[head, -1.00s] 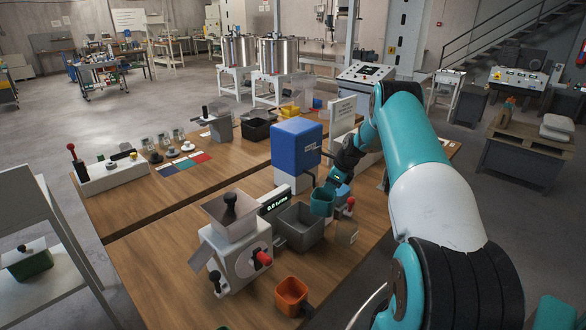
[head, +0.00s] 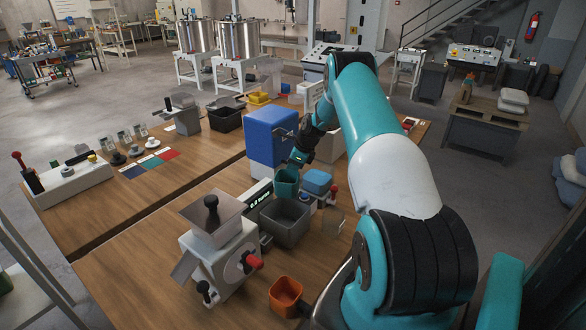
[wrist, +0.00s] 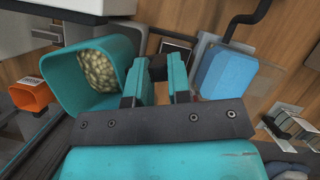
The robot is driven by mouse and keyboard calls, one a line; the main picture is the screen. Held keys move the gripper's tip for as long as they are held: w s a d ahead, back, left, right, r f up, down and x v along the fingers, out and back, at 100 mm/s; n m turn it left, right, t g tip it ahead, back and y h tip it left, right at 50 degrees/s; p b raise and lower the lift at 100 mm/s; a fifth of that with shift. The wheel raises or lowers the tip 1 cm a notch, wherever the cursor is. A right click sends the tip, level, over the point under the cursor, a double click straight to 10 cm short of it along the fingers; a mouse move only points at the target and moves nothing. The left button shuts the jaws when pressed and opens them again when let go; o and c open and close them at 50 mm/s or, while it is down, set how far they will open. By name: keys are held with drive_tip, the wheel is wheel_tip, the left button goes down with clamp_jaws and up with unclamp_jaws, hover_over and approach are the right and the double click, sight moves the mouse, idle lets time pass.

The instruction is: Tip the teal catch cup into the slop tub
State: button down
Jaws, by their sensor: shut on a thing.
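The teal catch cup (head: 286,184) is in the air at the far side of the grey tub (head: 281,236), which looks like the slop tub. In the head view it looks roughly upright. In the wrist view the cup (wrist: 92,76) holds pale granules. My gripper (head: 298,160) is shut on the cup's dark handle; the wrist view shows the fingers (wrist: 157,70) closed around it, beside the cup. The tub's inside looks dark, and its contents cannot be made out.
A blue box machine (head: 269,135) stands behind the cup. A light-blue block (head: 317,181) and a red-topped knob (head: 333,191) are to the right. A grey hopper machine (head: 218,252) and an orange cup (head: 285,296) stand nearer.

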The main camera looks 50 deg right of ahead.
drive_tip(key=shift+s+r+n+t+h, duration=0.1)
drive_tip(key=shift+r+n+t+h, duration=0.2)
drive_tip(key=shift+r+t+h, duration=0.7)
drive_tip(key=shift+s+a+r+h+b, duration=0.1)
drive_tip(key=shift+a+r+h+b, duration=0.1)
drive_tip(key=shift+r+h+b, duration=0.3)
drive_tip(key=shift+r, duration=0.15)
drive_tip(key=shift+s+a+r+h+b, duration=0.15)
drive_tip(key=shift+r+h+b, duration=0.25)
drive_tip(key=shift+h, duration=0.2)
drive_tip(key=shift+a+r+n+t+h+b, duration=0.15)
drive_tip(key=shift+r+n+t+h+b, duration=0.25)
drive_tip(key=shift+b, duration=0.3)
drive_tip(key=shift+a+f+b, duration=0.15)
drive_tip(key=shift+f+b, duration=0.05)
drive_tip(key=shift+b, duration=0.2)
drive_tip(key=shift+s+a+r+t+h+b, duration=0.15)
drive_tip(key=shift+r+t+h+b, duration=0.15)
drive_tip(key=shift+h+b, duration=0.2)
drive_tip(key=shift+s+a+b, duration=0.1)
drive_tip(key=shift+b, duration=0.45)
drive_tip(key=shift+a+r+t+h+b, duration=0.2)
drive_tip(key=shift+t+h+b, duration=0.1)
drive_tip(key=shift+h+b, duration=0.1)
